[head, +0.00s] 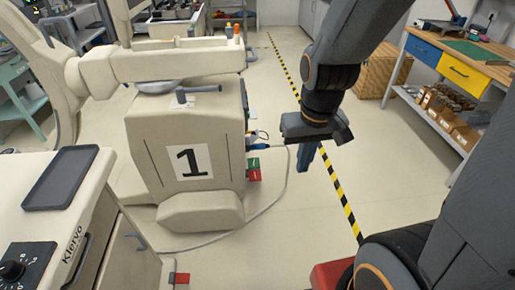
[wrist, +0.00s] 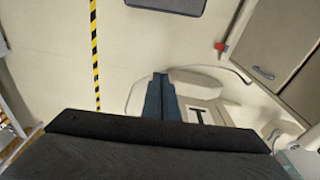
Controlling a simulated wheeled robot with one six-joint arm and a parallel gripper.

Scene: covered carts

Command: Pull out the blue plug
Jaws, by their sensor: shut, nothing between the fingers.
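The blue plug (head: 262,147) is small in the head view, on the right side of the beige machine (head: 153,140) marked 1. A grey cable (head: 288,170) runs from it to the right, then down to the floor. My gripper (head: 303,168) points down to the right of the plug, apart from it, with its blue fingers together and empty. In the wrist view the fingers (wrist: 161,97) are closed over the machine's foot. I cannot make out the plug in the wrist view.
Green (head: 253,162) and red (head: 254,175) blocks sit just below the plug. A beige cabinet with a dark tray (head: 60,178) stands at the lower left. A workbench (head: 445,65) is at the back right. Floor beside the yellow-black tape (head: 342,195) is open.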

